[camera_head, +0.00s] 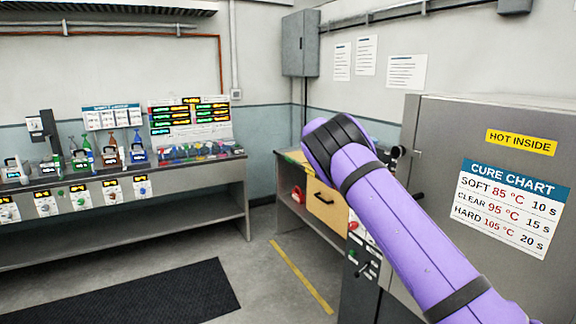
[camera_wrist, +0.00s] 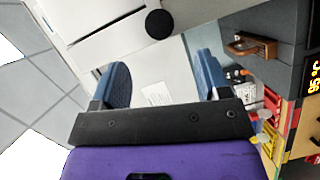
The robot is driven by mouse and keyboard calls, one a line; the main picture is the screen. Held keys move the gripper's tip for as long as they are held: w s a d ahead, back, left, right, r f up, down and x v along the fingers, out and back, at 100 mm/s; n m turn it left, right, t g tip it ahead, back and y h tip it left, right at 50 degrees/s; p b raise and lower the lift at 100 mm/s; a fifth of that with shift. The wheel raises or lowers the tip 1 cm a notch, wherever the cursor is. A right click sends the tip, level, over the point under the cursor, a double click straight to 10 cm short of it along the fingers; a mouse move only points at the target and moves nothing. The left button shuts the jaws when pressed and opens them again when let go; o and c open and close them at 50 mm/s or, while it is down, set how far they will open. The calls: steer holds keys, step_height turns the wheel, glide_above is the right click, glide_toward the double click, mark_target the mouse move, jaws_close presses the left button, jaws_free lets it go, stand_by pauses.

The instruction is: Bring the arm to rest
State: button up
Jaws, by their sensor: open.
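My purple arm (camera_head: 400,225) reaches from the lower right of the head view up toward the middle, in front of the grey oven-like cabinet. Its black joint (camera_head: 338,142) is the far end that shows there; my gripper is hidden in that view. In the wrist view my gripper (camera_wrist: 160,85) has two blue fingers set wide apart on a black bar. It is open, and nothing shows between the fingers but a pale surface with a small label behind.
The grey cabinet (camera_head: 432,115) with a cure chart (camera_head: 508,205) stands close at right. A wooden drawer unit (camera_head: 326,204) is behind my arm. A bench (camera_head: 215,166) with bottles and control panels runs along the left. The floor (camera_head: 265,285) between is clear, with a dark mat (camera_head: 150,295).

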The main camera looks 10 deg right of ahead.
steer(key=s+d+r+y, duration=0.1)
steer(key=s+r+y, duration=0.25)
steer(key=s, duration=0.45)
steer(key=s+d+r+y, duration=0.2)
steer(key=s+r+y, duration=0.15)
steer(key=s, duration=0.45)
steer(key=s+d+r+y, duration=0.15)
steer(key=s+y, duration=0.25)
steer(key=s, duration=0.5)
steer(key=s+a+n+t+y, duration=0.1)
steer(key=s+a, duration=0.4)
steer(key=s, duration=0.6)
steer(key=s+a+f+t+y, duration=0.1)
steer(key=s+a+t+y, duration=0.2)
steer(key=s, duration=0.8)
steer(key=s+a+n+t+y, duration=0.1)
steer(key=s+a+t+y, duration=0.1)
steer(key=s+a, duration=0.5)
steer(key=s, duration=0.4)
steer(key=shift+a+f+n, duration=0.2)
steer(key=shift+f+n, duration=0.1)
steer(key=shift+f, duration=0.05)
steer(key=shift+c, duration=0.2)
